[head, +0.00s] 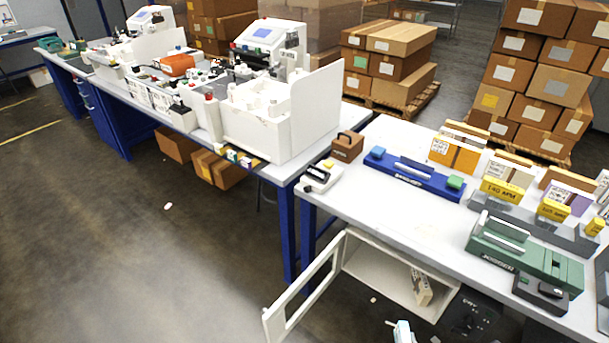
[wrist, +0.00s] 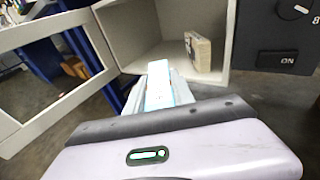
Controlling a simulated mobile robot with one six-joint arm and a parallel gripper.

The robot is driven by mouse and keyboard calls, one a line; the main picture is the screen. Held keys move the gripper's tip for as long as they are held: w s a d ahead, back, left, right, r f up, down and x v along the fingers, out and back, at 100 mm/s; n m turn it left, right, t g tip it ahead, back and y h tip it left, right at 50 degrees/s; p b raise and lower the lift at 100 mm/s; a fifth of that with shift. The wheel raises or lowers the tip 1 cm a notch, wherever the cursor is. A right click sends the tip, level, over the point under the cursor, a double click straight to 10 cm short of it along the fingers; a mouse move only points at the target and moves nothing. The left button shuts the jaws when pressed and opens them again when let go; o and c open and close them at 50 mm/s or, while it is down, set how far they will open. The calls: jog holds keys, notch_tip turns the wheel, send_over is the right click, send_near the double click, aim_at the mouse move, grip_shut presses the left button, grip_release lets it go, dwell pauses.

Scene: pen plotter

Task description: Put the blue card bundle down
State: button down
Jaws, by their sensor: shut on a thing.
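My gripper (wrist: 160,100) points toward an open white cabinet (wrist: 162,52) under the table. It is shut on a pale blue and white bundle (wrist: 158,82), which I take to be the blue card bundle; its far end sticks out ahead of the fingers, before the cabinet opening. In the head view, the light tip of my gripper (head: 403,333) shows at the bottom edge, below the cabinet (head: 385,272). A beige bundle (wrist: 198,52) stands upright inside the cabinet at the right; it also shows in the head view (head: 420,287).
The cabinet door (head: 305,295) hangs open to the left; its frame (wrist: 60,75) fills the wrist view's left side. A black panel with a knob (wrist: 278,35) stands right of the opening. The cabinet floor left of the beige bundle is clear. The white table (head: 400,225) is above.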

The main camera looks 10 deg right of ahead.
jog(key=shift+s+r, duration=0.2)
jog(key=shift+r, duration=0.05)
jog(key=w+a+r+n+y, duration=0.45)
jog(key=w+r, duration=0.25)
jog(key=r, duration=0.4)
jog(key=w+a+r+n+y, duration=0.35)
jog(key=w+r+y, duration=0.3)
jog(key=r, duration=0.45)
jog(key=a+r+n+g+y, duration=0.6)
jog(key=a+r, duration=1.1)
jog(key=a, duration=0.1)
jog(key=shift+s+a+y, duration=0.2)
jog(key=shift+s+y, duration=0.1)
jog(key=shift+s, duration=0.05)
